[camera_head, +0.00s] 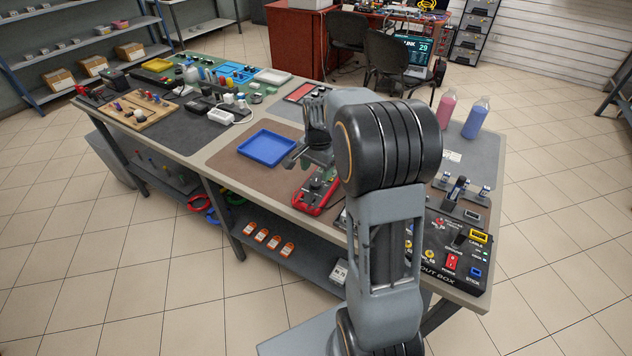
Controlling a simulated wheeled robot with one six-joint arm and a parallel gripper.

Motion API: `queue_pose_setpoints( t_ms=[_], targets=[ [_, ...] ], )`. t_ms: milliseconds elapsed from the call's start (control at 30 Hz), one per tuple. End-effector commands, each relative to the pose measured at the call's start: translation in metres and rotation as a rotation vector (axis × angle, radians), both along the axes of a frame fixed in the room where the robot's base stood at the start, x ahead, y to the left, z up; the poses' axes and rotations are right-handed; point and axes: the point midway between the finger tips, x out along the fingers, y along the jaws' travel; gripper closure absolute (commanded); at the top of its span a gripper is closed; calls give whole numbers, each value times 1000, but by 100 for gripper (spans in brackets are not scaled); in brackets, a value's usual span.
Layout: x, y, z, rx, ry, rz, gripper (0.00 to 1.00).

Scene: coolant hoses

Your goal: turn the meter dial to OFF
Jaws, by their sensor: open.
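A red and dark multimeter (309,202) lies on the brown mat near the front edge of the workbench. Its dark face and dial area (318,184) show only in part, and the dial's setting is too small to read. My gripper (303,158) is open and empty above the far end of the meter, apart from it as far as I can tell. My arm comes in from the right and hides the bench just right of the meter.
A blue tray (267,148) lies left of my gripper on the mat. A black breakout box (447,250) with coloured sockets sits at the right end. Pink (446,108) and blue (476,117) bottles stand at the back right. Tools crowd the bench's left part.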

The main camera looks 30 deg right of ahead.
Motion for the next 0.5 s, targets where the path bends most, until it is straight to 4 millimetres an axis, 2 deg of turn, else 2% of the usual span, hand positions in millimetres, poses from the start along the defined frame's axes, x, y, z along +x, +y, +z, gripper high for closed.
queue_pose_setpoints(
  t_ms=[33, 200, 500],
  targets=[
    [0, 0, -10, 1, 3, 1, 36],
    [1, 1, -33, 1, 2, 1, 36],
    [2, 1, -51, 0, -1, 1, 36]
  ],
)
